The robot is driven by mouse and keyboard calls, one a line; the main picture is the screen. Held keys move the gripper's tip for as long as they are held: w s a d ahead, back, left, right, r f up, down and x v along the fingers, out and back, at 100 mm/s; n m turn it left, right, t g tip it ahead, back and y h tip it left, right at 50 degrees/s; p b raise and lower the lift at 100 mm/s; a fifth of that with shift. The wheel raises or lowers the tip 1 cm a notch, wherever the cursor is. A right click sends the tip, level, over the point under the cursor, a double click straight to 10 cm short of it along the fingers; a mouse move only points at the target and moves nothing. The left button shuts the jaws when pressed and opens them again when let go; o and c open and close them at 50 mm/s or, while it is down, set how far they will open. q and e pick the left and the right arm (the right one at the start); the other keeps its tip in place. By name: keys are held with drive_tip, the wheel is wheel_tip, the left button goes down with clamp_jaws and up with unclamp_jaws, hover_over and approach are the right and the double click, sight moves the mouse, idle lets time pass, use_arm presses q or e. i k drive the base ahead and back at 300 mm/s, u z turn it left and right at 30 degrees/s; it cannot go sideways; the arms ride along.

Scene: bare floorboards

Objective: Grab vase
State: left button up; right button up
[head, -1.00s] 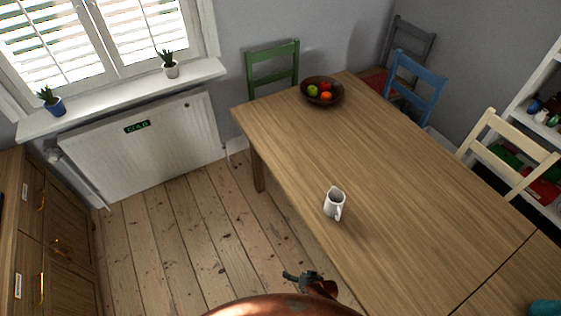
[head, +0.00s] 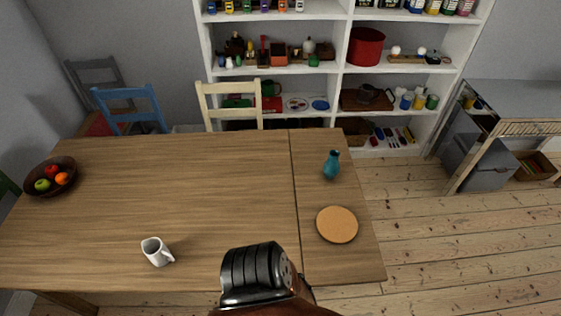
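The vase (head: 331,165) is small and teal with a narrow neck. It stands upright on the right end section of the wooden table (head: 200,180), just right of the seam in the tabletop, with nothing touching it. Neither of my grippers can be made out in the head view. A dark ribbed part with a brown body at the bottom centre appears to be part of my own body, in front of the table's near edge.
A round cork mat (head: 337,225) lies in front of the vase. A white jug (head: 157,251) and a fruit bowl (head: 50,177) stand further left. A cream chair (head: 232,105) and blue chair (head: 132,110) are behind the table. Shelves (head: 345,70) line the wall. Floor is open at right.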

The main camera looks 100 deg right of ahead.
sight(331, 167)
drive_tip(key=u, duration=0.55)
drive_tip(key=i, duration=0.75)
drive_tip(key=z, duration=4.65)
drive_tip(key=i, duration=0.5)
drive_tip(key=u, duration=0.1)
